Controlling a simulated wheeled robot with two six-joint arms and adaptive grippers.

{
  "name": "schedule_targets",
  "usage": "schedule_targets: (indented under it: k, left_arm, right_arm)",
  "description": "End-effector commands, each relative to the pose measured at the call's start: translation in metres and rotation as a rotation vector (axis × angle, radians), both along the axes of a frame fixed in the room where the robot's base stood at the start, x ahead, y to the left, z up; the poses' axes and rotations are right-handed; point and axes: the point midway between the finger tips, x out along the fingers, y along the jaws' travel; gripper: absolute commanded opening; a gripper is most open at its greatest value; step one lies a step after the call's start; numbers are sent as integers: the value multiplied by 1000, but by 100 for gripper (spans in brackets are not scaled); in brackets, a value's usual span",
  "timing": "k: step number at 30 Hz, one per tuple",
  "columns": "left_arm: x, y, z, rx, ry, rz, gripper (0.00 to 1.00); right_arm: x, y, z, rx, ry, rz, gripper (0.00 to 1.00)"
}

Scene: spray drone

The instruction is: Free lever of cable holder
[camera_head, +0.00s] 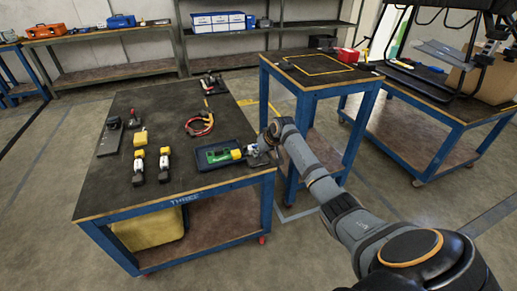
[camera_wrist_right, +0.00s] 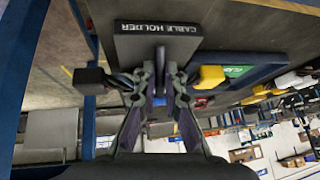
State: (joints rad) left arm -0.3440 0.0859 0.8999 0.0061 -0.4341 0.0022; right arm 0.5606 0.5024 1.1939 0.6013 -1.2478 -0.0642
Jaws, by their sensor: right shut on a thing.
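The cable holder (camera_wrist_right: 185,45) is a dark plate with a white CABLE HOLDER label, at the top of the right wrist view. A thin upright grey lever (camera_wrist_right: 160,62) stands out from it. My right gripper (camera_wrist_right: 160,88) is shut on this lever, with a fingertip on each side. In the head view my right gripper (camera_head: 258,153) is at the right front corner of the table (camera_head: 150,202) and hides most of the holder there. My left gripper is in neither view.
A dark blue tray (camera_head: 204,163) with a green and yellow item (camera_head: 222,155) lies just left of my right gripper. A red cable loop (camera_head: 201,127), two yellow-topped tools (camera_head: 164,163) and a yellow block (camera_head: 140,138) lie on the table. A narrow table (camera_head: 307,82) stands behind.

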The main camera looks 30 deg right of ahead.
Motion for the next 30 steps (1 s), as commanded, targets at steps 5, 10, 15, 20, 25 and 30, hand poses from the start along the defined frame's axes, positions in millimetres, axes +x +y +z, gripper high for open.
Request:
schedule_targets:
  k: [5, 10, 15, 20, 25, 30]
  left_arm:
    - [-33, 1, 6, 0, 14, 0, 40]
    - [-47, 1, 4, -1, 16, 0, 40]
    - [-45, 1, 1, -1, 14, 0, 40]
    - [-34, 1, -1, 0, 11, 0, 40]
    - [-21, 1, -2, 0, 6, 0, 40]
    - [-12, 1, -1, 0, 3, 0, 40]
  right_arm:
    - [-8, 2, 4, -37, -144, 1, 0]
    - [-14, 3, 1, -72, -298, 2, 0]
    - [-19, 5, -1, -105, -441, 0, 0]
    - [-22, 6, -3, -132, -555, 1, 0]
    - [-25, 6, -3, -154, -647, 0, 0]
    - [-26, 7, -2, -167, -705, 0, 0]
